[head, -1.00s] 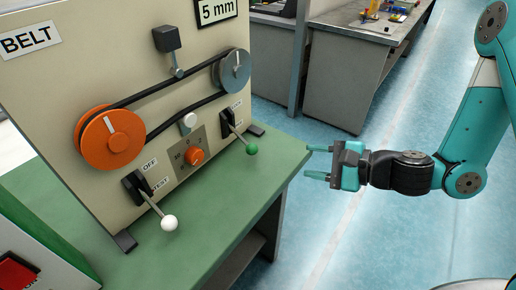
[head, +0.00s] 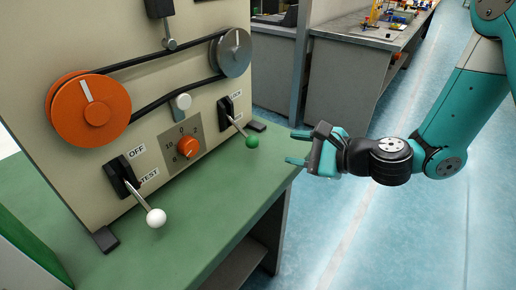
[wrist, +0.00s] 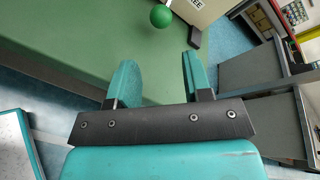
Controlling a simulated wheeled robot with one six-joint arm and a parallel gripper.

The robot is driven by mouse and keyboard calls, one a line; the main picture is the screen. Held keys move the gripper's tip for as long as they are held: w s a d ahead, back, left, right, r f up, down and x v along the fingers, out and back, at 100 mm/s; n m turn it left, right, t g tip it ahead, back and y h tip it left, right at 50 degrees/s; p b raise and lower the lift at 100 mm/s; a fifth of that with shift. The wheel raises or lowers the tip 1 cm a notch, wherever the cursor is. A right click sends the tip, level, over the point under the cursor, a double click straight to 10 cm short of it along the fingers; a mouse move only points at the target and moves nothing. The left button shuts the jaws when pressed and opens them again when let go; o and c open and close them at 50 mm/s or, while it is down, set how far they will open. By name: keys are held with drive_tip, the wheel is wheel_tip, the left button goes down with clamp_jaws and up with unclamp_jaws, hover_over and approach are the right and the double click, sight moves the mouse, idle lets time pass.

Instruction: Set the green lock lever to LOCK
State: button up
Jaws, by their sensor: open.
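The green lock lever (head: 252,142) is on the right of the panel in the head view. Its metal rod slants down and out from a black slotted base with small labels above and below, the upper one reading like LOCK. The green ball is at the low end. My gripper (head: 293,147) is open and empty, to the right of the ball and apart from it, at the bench's right edge. In the wrist view the green ball (wrist: 161,16) shows at the top, beyond and between the two open fingers (wrist: 158,80).
A white-knobbed OFF/TEST lever (head: 156,217) stands left on the panel. An orange dial (head: 187,146), an orange pulley (head: 88,110) and a grey pulley (head: 231,53) with a belt are on it too. The green bench top (head: 200,225) is clear in front.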

sight(258, 143)
drive_tip(key=p+x, duration=0.2)
drive_tip(key=x, duration=0.8)
drive_tip(key=shift+w+a, duration=0.25)
clamp_jaws()
